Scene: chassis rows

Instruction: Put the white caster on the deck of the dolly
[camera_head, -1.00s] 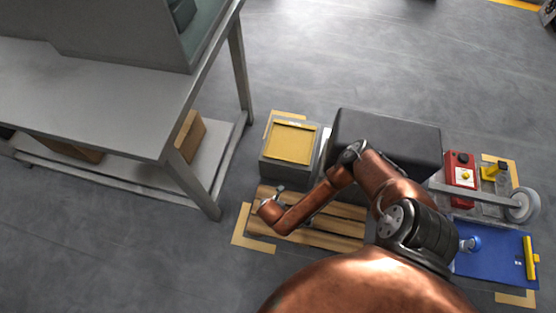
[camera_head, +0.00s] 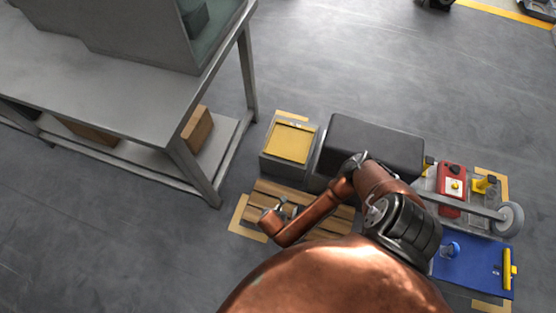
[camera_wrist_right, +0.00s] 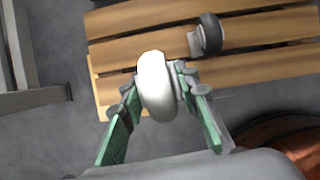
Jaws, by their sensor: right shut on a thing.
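My right gripper (camera_wrist_right: 158,98) is shut on the white caster (camera_wrist_right: 154,85), holding it by its sides. In the right wrist view they are over the near edge of a slatted wooden deck (camera_wrist_right: 125,20), which I take to be the dolly's. I cannot tell whether the caster touches the wood. A dark-wheeled caster (camera_wrist_right: 210,35) lies on the slats beyond it. In the head view, my right arm reaches over the wooden deck (camera_head: 330,217), with the gripper (camera_head: 281,205) above its left part. The white caster is hard to make out there. My left gripper is not in view.
A yellow-topped grey box (camera_head: 290,142) and a large black block (camera_head: 372,145) stand behind the deck. To the right are a red unit (camera_head: 451,188), a grey wheel (camera_head: 509,218) and a blue platform (camera_head: 475,265). A grey workbench (camera_head: 120,100) stands at left.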

